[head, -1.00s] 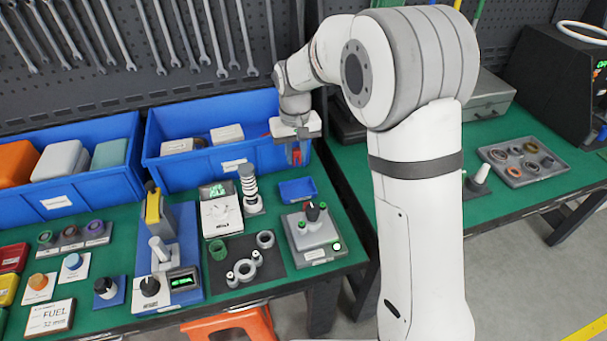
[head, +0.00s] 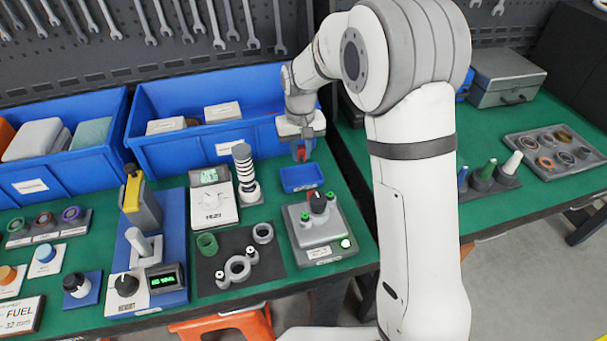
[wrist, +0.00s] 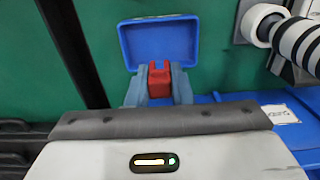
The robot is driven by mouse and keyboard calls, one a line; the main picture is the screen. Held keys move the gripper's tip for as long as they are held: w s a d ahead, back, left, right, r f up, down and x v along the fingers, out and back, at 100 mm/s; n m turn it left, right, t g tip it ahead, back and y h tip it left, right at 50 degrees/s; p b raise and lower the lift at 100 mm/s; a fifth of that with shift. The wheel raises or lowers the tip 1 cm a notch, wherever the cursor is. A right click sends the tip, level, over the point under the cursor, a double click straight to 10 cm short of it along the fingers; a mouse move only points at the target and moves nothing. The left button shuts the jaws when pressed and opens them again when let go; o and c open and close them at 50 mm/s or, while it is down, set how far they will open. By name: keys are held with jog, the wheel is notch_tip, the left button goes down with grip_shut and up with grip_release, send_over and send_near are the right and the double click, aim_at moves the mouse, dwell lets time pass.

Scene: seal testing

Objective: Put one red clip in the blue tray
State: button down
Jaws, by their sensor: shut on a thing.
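A red clip (wrist: 159,81) is held between the two fingers of my gripper (wrist: 159,84) in the wrist view. In the head view the clip (head: 300,153) shows as a small red spot at the fingertips of my gripper (head: 300,156). The small blue tray (head: 301,178) lies on the green bench just in front of and below my gripper. In the wrist view the tray (wrist: 160,26) is just beyond the fingertips, and the clip overlaps its near edge in the picture. I cannot tell the exact height of the clip above the bench.
A large blue bin (head: 180,150) with boxes stands behind the tray. A spring-like black and white post (head: 245,175) stands left of the tray. A grey device with a black knob (head: 318,230) stands in front of it. The bench's right edge is close by.

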aim_at(301, 178)
jog(key=shift+f, duration=3.4)
jog(key=shift+f, duration=0.1)
jog(key=shift+f, duration=0.15)
jog(key=c, duration=1.3)
grip_release()
